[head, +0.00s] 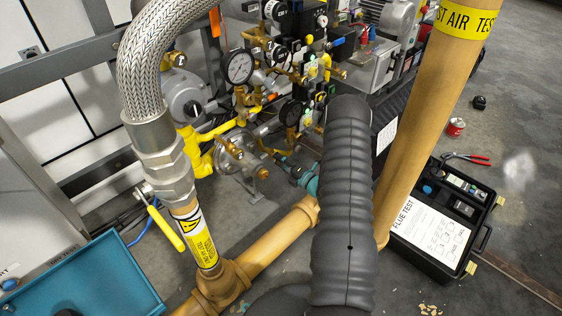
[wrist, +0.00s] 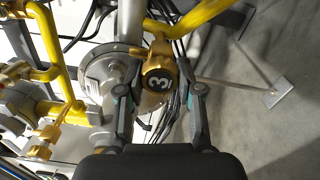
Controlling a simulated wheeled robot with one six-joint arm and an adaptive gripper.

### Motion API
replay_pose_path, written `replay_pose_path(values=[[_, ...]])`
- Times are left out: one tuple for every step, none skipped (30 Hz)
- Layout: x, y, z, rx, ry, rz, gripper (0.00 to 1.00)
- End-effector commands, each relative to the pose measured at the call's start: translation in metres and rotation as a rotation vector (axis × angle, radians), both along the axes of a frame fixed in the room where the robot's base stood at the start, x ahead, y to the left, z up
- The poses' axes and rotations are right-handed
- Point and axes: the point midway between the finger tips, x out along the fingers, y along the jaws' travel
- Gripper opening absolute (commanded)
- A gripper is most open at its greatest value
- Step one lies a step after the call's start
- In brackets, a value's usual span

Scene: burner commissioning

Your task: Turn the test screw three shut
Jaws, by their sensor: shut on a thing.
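Test screw three (wrist: 158,80) is a brass fitting with a dark round end face carrying a white "3", seen near the middle of the wrist view. The figure appears turned on its side. My gripper (wrist: 160,92) has one dark finger on each side of the screw and is shut on it. In the head view my own dark ribbed arm covers most of the gripper and the screw, so the screw cannot be made out there.
Yellow gas pipes (wrist: 205,15) and a round grey metal housing (wrist: 105,75) crowd close behind and left of the screw. In the head view a pressure gauge (head: 239,67), a braided hose (head: 145,55) and a tan pipe (head: 430,110) flank my arm. A black case (head: 455,190) lies open on the right.

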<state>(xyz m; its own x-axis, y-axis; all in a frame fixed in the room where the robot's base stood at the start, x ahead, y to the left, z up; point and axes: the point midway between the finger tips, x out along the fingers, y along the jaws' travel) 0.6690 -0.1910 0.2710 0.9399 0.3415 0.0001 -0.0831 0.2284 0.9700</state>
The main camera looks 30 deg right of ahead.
Motion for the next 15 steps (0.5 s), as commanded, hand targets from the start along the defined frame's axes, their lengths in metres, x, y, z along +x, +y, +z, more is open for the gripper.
replay_pose_path(values=[[0.0009, -0.0002, 0.0005, -0.001, -0.001, -0.001, 0.01], [0.001, -0.0003, 0.0006, -0.001, -0.001, -0.001, 0.01], [0.0009, -0.0002, 0.0005, -0.001, -0.001, -0.001, 0.01], [0.001, -0.0003, 0.0006, -0.001, -0.001, -0.001, 0.01], [0.001, -0.0003, 0.0006, -0.001, -0.001, -0.001, 0.01], [0.001, -0.0003, 0.0006, -0.001, -0.002, -0.001, 0.01], [0.0009, -0.0003, 0.0006, -0.001, -0.002, -0.001, 0.43], [0.0009, -0.0003, 0.0006, -0.001, -0.002, -0.001, 0.5], [0.0007, -0.0003, 0.0004, -0.001, -0.002, -0.001, 0.6], [0.0006, -0.0003, 0.0004, -0.001, -0.002, -0.001, 0.61], [0.0005, -0.0004, 0.0003, -0.001, -0.002, -0.001, 0.61], [0.0004, -0.0004, 0.0003, -0.001, -0.001, -0.001, 0.61], [0.0003, -0.0006, 0.0003, -0.002, -0.001, -0.001, 0.61], [0.0003, -0.0006, 0.0003, -0.001, -0.001, -0.001, 0.61], [0.0002, -0.0005, 0.0002, -0.001, -0.001, -0.001, 0.61]])
